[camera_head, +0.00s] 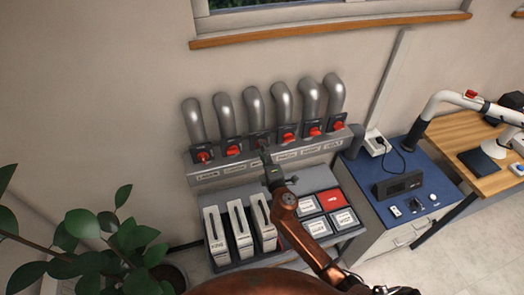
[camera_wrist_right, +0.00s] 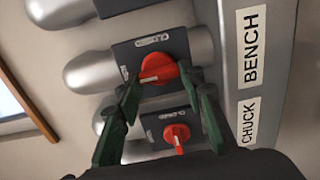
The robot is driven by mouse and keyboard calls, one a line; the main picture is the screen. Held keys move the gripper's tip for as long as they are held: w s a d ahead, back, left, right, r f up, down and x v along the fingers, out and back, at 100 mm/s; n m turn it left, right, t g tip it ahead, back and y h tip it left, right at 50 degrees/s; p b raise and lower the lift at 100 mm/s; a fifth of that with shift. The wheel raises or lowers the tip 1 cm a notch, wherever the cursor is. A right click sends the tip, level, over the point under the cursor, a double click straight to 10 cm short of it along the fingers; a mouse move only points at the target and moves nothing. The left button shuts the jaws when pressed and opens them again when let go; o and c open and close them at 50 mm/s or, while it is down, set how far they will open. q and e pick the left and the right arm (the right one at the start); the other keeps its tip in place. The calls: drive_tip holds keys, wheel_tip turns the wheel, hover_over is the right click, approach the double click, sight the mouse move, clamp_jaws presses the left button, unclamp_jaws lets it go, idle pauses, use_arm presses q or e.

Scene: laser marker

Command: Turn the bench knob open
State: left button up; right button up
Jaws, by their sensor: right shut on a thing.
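The bench knob (camera_wrist_right: 162,70) is a red rotary handle on a dark plate in the right wrist view, beside a label reading BENCH (camera_wrist_right: 251,58). My right gripper (camera_wrist_right: 167,82) has its two green fingers on either side of this knob and is shut on it. In the head view my right gripper (camera_head: 265,157) is at the third valve from the left, and it mostly hides that knob. The small text on the plate is too blurred to read surely. My left gripper is not in view.
The chuck knob (camera_wrist_right: 177,134) is close beside the gripper in the wrist view. Several grey pipes (camera_head: 281,100) with red knobs line the wall. White binders (camera_head: 241,231) and a tray of small boxes (camera_head: 345,219) sit below. A plant (camera_head: 115,235) stands at left, a blue bench (camera_head: 407,166) at right.

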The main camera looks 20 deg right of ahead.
drive_tip(key=o, duration=1.2)
drive_tip(key=shift+c, duration=0.2)
drive_tip(key=s, duration=1.2)
drive_tip(key=shift+d, duration=0.2)
drive_tip(key=shift+d, duration=0.1)
